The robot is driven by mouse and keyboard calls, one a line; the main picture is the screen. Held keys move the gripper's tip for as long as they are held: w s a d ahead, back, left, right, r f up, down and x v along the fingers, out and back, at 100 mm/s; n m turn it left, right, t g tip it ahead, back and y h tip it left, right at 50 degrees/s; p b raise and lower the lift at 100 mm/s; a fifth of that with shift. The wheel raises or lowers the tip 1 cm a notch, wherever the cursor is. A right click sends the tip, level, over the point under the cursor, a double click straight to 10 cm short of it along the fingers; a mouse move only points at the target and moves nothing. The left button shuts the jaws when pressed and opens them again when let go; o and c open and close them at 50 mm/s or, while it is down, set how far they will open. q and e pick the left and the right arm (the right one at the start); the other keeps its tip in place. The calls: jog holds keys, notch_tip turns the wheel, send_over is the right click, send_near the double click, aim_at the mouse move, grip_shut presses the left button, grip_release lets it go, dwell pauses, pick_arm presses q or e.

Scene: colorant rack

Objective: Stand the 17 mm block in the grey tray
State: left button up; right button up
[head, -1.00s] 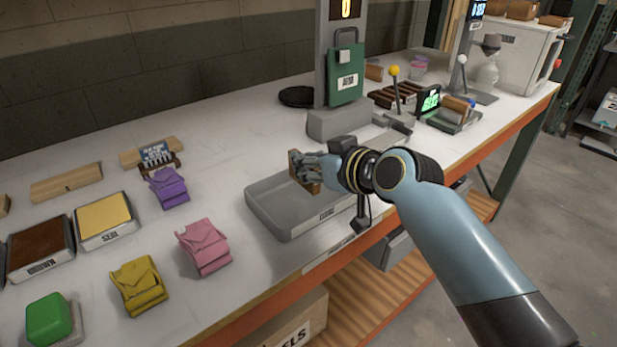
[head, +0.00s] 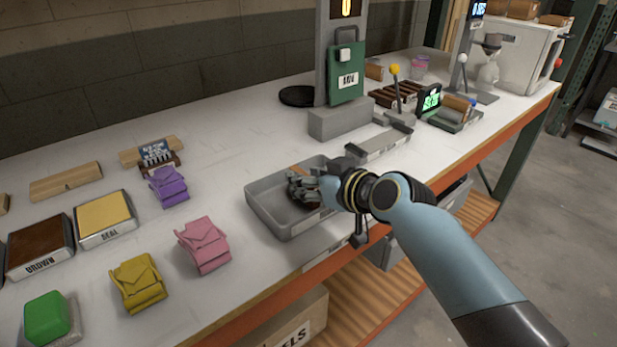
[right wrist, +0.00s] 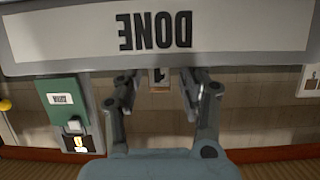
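The grey tray (head: 262,212) sits at the front edge of the bench in the head view. Its front wall, labelled DONE (right wrist: 155,32), fills the top of the right wrist view, which is upside down. My right gripper (head: 303,188) is low inside the tray. A small orange-brown edge of the block (head: 299,170) shows just behind its fingers; the rest is hidden, so its tilt is unclear. In the right wrist view the fingers (right wrist: 162,82) stand apart, with their tips hidden behind the tray wall. Whether they still press the block is unclear. My left gripper is out of view.
A grey stand with a green panel (head: 346,75) rises behind the tray. A long grey holder (head: 378,146) lies to its right.

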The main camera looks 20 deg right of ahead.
jog(key=shift+r, duration=0.15)
jog(key=v, duration=1.2)
